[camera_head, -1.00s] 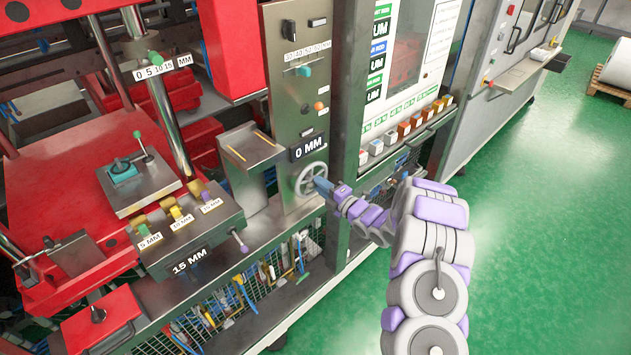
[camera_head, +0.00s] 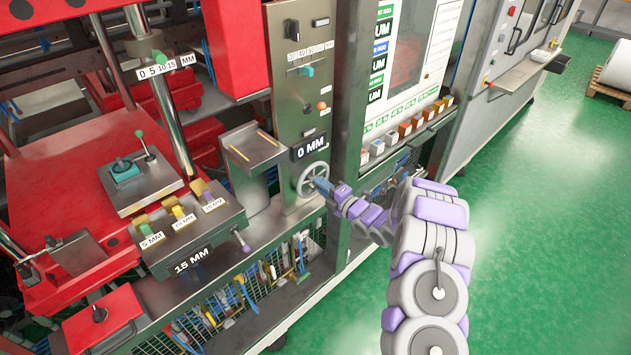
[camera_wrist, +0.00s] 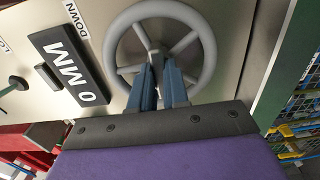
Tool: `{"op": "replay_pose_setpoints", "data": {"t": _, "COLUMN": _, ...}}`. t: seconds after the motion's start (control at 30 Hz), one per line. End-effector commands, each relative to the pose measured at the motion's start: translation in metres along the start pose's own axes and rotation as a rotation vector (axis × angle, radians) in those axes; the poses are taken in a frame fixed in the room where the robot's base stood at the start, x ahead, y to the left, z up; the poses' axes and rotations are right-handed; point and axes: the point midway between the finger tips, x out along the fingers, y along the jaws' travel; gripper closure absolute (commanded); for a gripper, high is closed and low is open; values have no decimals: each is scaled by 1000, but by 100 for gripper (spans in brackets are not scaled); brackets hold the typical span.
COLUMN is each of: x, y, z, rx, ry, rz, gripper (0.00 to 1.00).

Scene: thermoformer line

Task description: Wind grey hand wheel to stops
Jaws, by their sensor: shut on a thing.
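The grey hand wheel (camera_head: 312,179) is a spoked ring on the metal panel below a black "0 MM" display (camera_head: 310,146). In the wrist view the hand wheel (camera_wrist: 160,10) fills the upper middle, with the display (camera_wrist: 69,70) to its left and the word "DOWN" beside it. My gripper (camera_head: 322,185) is at the wheel's lower right side. In the wrist view the blue fingers of my gripper (camera_wrist: 160,68) are close together at the lower part of the wheel, shut on it. The fingertips hide part of the hub and spokes.
A metal shelf box (camera_head: 252,150) stands left of the wheel. A second block with coloured levers and a "15 MM" display (camera_head: 192,260) is at lower left. A frame post (camera_head: 345,200) stands close on the right. Green floor (camera_head: 540,230) is open at right.

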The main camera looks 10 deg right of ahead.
Motion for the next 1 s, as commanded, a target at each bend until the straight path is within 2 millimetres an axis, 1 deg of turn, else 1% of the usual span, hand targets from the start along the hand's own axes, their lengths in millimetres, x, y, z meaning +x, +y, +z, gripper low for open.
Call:
{"op": "replay_pose_setpoints", "data": {"t": 0.03, "x": -1, "y": -4, "z": -1, "rx": 4, "ry": 1, "rz": -8, "gripper": 100}}
{"op": "replay_pose_setpoints", "data": {"t": 0.47, "x": -1, "y": -6, "z": -2, "rx": 7, "ry": 2, "rz": -11, "gripper": 100}}
{"op": "replay_pose_setpoints", "data": {"t": 0.57, "x": -1, "y": -5, "z": -1, "rx": 41, "ry": 1, "rz": -12, "gripper": 100}}
{"op": "replay_pose_setpoints", "data": {"t": 0.8, "x": -1, "y": -6, "z": -2, "rx": 208, "ry": 0, "rz": -15, "gripper": 100}}
{"op": "replay_pose_setpoints", "data": {"t": 1.0, "x": -1, "y": -8, "z": -2, "rx": 254, "ry": 0, "rz": -14, "gripper": 100}}
